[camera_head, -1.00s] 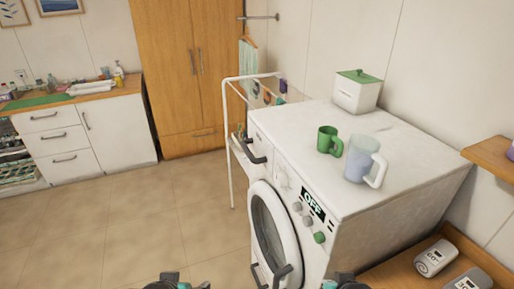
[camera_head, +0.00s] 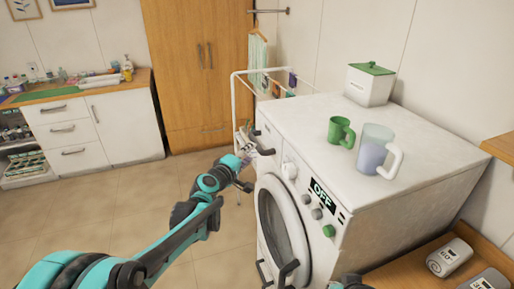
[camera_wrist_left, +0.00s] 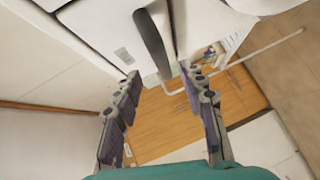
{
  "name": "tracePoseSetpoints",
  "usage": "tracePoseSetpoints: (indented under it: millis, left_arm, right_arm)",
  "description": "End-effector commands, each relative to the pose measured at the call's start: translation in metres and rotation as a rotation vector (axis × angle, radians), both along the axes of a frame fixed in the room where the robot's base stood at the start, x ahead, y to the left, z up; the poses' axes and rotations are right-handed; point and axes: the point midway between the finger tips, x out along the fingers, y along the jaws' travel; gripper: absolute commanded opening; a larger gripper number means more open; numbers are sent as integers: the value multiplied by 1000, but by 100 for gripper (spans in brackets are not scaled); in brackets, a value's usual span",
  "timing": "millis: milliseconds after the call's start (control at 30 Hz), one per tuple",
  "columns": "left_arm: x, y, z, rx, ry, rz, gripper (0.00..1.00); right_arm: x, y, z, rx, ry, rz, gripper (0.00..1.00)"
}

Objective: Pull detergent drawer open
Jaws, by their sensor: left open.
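The white washing machine (camera_head: 375,215) stands right of centre in the head view, its display reading OFF. The detergent drawer's dark handle (camera_head: 265,146) is at the upper left of its front. My left gripper (camera_head: 245,158) is open beside the handle, in front of the machine. In the left wrist view the handle (camera_wrist_left: 152,42) reaches down between the spread fingers (camera_wrist_left: 161,75), which do not visibly grip it. Whether the drawer is fully closed is hard to tell. A small dark part of my right gripper (camera_head: 352,283) shows at the bottom edge; its fingers cannot be made out.
On top of the machine stand a green mug (camera_head: 341,130), a clear pitcher (camera_head: 374,150) and a white box with a green lid (camera_head: 369,85). A white drying rack (camera_head: 234,100) is close behind the drawer. The tiled floor at left is free.

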Motion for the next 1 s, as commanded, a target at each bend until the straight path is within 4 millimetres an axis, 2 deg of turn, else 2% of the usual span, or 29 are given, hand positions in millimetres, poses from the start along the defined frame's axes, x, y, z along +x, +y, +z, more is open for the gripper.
tracePoseSetpoints:
  millis: [33,233,600,767,1000]
  left_arm:
    - [9,0,-4,-32,-2,11,41]
    - [28,-2,-9,-82,-6,30,41]
    - [79,-23,-17,-79,-6,27,41]
    - [90,-28,-18,-80,-5,29,41]
    - [91,-28,-17,-79,-6,28,41]
  right_arm:
    - [0,0,-1,0,0,0,0]
    - [0,0,-5,0,0,0,0]
    - [0,0,-21,0,0,0,0]
    - [0,0,-24,0,0,0,0]
    - [0,0,-23,0,0,0,0]
